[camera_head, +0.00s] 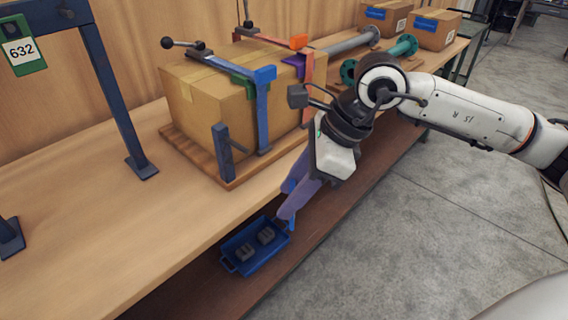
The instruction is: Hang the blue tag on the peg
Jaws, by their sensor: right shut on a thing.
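My right gripper (284,222) points down in front of the table's front edge, above a blue tray on the lower level. A green tag (24,50) marked 632 hangs on a dark blue frame (105,75) at the far left. I cannot make out a bare peg. My left gripper is out of view.
A clamped cardboard box (195,105) stands on a wooden board behind my right gripper. The blue tray (228,262) holds two grey blocks. Flanged pipes (345,45) and more boxes lie at the back.

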